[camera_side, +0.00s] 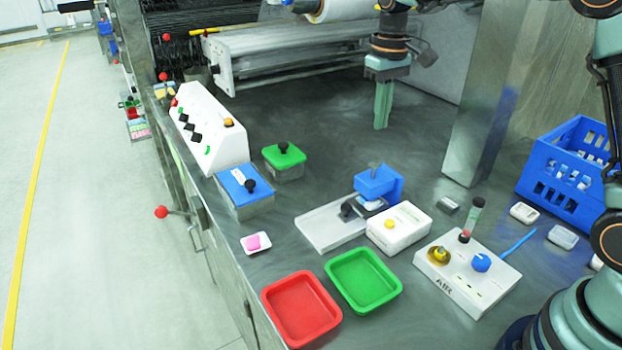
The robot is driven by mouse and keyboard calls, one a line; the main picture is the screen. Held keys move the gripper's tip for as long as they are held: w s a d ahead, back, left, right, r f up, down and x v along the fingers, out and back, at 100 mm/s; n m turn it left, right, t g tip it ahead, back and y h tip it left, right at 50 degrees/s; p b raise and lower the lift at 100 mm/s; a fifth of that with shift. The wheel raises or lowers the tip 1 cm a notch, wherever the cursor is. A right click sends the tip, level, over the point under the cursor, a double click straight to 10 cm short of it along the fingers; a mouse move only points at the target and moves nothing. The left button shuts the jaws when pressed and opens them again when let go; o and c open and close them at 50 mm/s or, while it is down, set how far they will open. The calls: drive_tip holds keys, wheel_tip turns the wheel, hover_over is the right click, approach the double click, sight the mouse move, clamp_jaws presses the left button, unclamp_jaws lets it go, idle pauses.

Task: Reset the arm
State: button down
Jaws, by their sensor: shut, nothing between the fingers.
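My gripper (382,106) hangs pointing down over the back of the metal worktop, near the roller machine. Its green fingers are shut together with nothing between them. It is apart from all the objects on the worktop. My arm comes in from the right side of the picture, and part of it is cut off at the top edge.
A red tray (301,308), a green tray (363,281), blue-lidded box (244,191), green-lidded box (284,160), white dosing device (399,228) and white AIR panel (467,272) stand forward. A metal column (492,100) and blue crate (565,174) stand right. The worktop's back middle is clear.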

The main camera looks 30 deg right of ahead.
drive_tip(key=s+r+t, duration=0.1)
drive_tip(key=s+t, duration=0.1)
drive_tip(key=s, duration=0.7)
drive_tip(key=s+a+r+t, duration=0.1)
drive_tip(key=s+t, duration=0.2)
drive_tip(key=s, duration=0.6)
drive_tip(key=shift+s+a+r+t, duration=0.15)
drive_tip(key=shift+a+r+t, duration=0.1)
drive_tip(key=shift+r+t, duration=0.05)
